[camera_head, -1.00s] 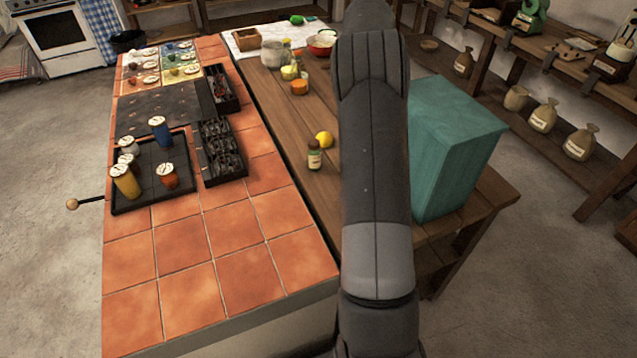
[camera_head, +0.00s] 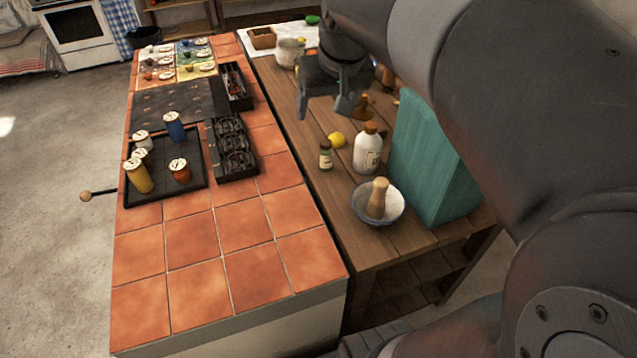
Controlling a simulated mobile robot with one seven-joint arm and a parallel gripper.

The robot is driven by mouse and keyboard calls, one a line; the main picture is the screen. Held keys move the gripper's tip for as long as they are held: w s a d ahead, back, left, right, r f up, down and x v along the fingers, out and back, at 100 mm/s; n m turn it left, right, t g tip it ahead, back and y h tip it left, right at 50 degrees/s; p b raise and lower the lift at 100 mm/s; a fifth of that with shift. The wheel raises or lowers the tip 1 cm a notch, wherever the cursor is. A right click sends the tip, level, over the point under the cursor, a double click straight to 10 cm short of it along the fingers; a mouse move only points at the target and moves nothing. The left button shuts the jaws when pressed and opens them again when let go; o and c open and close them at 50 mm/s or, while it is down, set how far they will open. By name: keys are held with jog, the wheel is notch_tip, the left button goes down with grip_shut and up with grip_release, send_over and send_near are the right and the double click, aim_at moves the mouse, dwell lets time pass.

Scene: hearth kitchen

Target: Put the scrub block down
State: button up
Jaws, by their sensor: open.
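My gripper (camera_head: 328,106) hangs over the wooden table (camera_head: 345,250), beyond the yellow lemon, with its fingers apart. I see nothing held between them. I cannot identify the scrub block with certainty. My arm hides part of the table's far end.
A lemon (camera_head: 336,139), a small jar (camera_head: 326,156), a white bottle (camera_head: 367,150) and a bowl with a pestle (camera_head: 378,200) stand on the table. A tall teal box (camera_head: 430,165) is at right. The tiled counter (camera_head: 215,270) is bare in front.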

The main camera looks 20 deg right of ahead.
jog(key=s+a+f, duration=0.3)
jog(key=s, duration=0.4)
jog(key=s+a+f+t, duration=0.1)
jog(key=s+a+f, duration=0.2)
jog(key=s, duration=0.4)
jog(key=shift+s+f+n, duration=0.3)
jog(key=shift+f, duration=0.15)
jog(key=shift+o, duration=0.3)
jog(key=shift+a, duration=0.1)
